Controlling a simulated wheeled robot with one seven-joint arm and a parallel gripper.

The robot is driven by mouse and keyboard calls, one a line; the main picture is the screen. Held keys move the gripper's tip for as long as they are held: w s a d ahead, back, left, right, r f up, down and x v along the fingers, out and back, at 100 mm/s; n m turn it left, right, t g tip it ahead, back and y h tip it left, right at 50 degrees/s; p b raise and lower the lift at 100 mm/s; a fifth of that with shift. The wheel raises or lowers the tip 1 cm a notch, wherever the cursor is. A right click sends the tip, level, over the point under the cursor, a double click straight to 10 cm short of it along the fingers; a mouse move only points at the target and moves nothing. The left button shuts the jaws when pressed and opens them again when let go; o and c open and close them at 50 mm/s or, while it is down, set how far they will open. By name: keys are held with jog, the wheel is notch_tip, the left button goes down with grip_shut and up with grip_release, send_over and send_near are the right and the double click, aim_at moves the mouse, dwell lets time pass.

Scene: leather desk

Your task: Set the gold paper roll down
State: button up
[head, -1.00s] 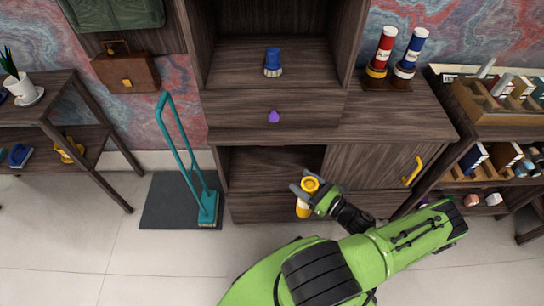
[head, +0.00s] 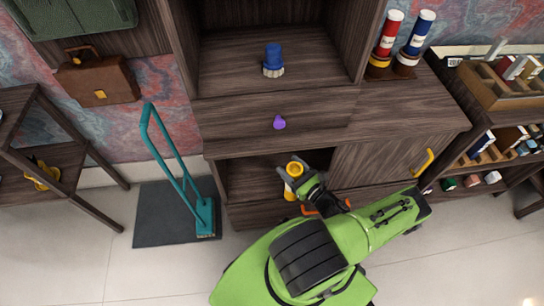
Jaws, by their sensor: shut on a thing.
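The gold paper roll (head: 291,194) is held upright in my gripper (head: 294,174). Its yellow ring-shaped top with a pale middle shows between the fingers, and a little of its side shows below. My gripper is shut on it at the front of the open lower compartment (head: 252,172) of the dark wood cabinet. The roll's lower end is partly hidden, and I cannot tell whether it touches the compartment floor.
A sliding door with a yellow handle (head: 423,163) covers the cabinet's right side. A purple knob (head: 279,122) sticks out from the drawer above. A blue brush-like object (head: 273,60) stands on the upper shelf. A teal upright stand (head: 178,165) is left of the cabinet.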

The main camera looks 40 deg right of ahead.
jog(key=w+f+b, duration=0.3)
jog(key=w, duration=0.6)
jog(key=shift+d+f, duration=0.15)
jog(key=shift+f, duration=0.25)
jog(key=o, duration=1.5)
